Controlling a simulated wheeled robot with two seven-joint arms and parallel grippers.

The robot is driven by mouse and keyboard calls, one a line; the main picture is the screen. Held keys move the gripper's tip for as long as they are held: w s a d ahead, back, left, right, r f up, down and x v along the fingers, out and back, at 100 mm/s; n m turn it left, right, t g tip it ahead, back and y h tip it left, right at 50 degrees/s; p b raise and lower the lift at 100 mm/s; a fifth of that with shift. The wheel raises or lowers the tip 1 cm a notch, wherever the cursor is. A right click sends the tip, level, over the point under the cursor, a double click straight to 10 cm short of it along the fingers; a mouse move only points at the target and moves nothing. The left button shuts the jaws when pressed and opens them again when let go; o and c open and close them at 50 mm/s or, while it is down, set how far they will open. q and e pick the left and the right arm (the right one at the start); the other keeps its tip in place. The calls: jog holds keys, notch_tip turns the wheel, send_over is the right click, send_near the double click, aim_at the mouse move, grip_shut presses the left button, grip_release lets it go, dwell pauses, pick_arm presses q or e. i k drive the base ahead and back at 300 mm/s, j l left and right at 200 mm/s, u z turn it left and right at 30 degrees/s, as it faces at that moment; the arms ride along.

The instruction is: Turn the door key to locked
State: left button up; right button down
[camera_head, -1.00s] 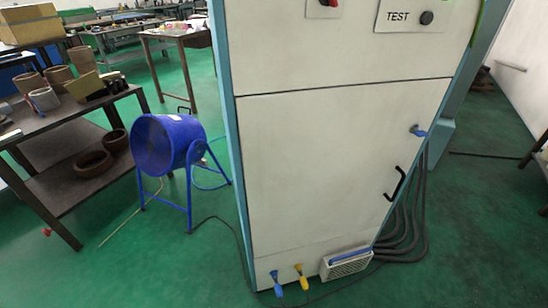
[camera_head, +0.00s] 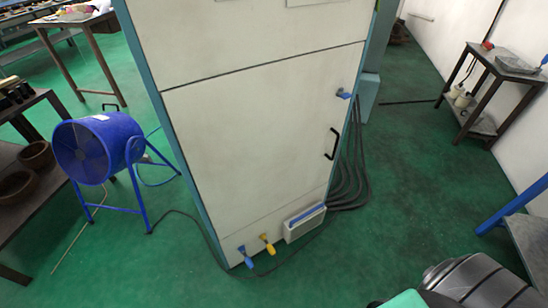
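The door key (camera_head: 343,93) is a small blue handle near the upper right edge of the pale cabinet door (camera_head: 270,130). It sticks out from the door face, and its exact turn angle is too small to read. A black door handle (camera_head: 332,144) is below it near the same edge. The door lies flush in its frame. Neither of my grippers is in view, and nothing touches the key.
A blue drum fan (camera_head: 98,147) stands left, a small table (camera_head: 495,77) right.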

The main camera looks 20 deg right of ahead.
aim_at(344, 96)
jog(key=k+l+z, duration=0.1)
jog(key=z, duration=1.1)
